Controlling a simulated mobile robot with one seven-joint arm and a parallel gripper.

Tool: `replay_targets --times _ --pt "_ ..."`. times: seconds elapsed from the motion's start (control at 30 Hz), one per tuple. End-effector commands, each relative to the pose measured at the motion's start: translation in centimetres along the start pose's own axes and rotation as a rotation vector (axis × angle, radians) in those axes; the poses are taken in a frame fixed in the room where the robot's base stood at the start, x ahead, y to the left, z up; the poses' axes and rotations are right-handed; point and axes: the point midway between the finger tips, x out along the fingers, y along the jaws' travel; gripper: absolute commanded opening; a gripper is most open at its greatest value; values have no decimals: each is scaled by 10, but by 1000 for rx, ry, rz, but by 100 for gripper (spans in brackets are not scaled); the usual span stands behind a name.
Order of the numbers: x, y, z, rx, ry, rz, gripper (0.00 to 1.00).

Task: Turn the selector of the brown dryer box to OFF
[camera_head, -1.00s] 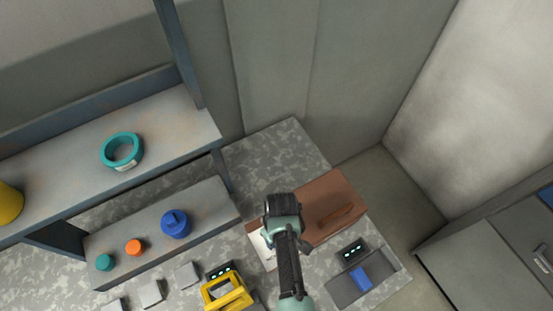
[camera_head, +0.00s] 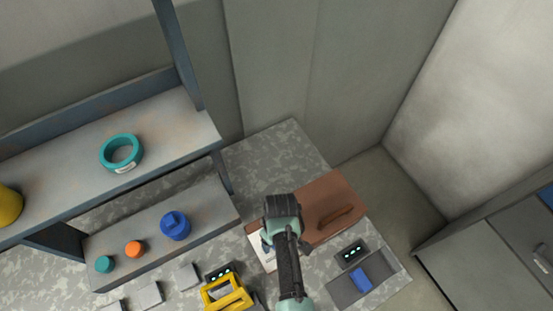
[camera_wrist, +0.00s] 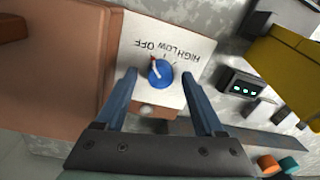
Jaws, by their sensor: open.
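The brown dryer box (camera_head: 325,200) stands on the speckled counter, partly behind my arm in the head view. Its white selector panel (camera_wrist: 198,75) fills the middle of the wrist view, lettered OFF, LOW and HIGH. The blue selector knob (camera_wrist: 161,75) has a pale and orange pointer (camera_wrist: 154,62) aimed up-left, close to the OFF lettering. My gripper (camera_wrist: 159,78) is open, with one finger on each side of the knob and visible gaps between. It also shows from above in the head view (camera_head: 281,207), where it hides the knob.
A yellow-framed device (camera_head: 227,293) stands left of the box. A dark tray (camera_head: 345,291) with a blue block (camera_head: 361,279) and a small display (camera_head: 351,253) lie right. A low shelf (camera_head: 205,210) holds a blue container (camera_head: 175,225) and small lids. Counter behind the box is clear.

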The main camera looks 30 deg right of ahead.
Motion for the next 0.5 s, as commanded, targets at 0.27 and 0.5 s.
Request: replay_targets --times 0.27,0.5 --pt "-35 0 -1 0 4 2 71" --pt "-84 1 -1 0 5 3 71"
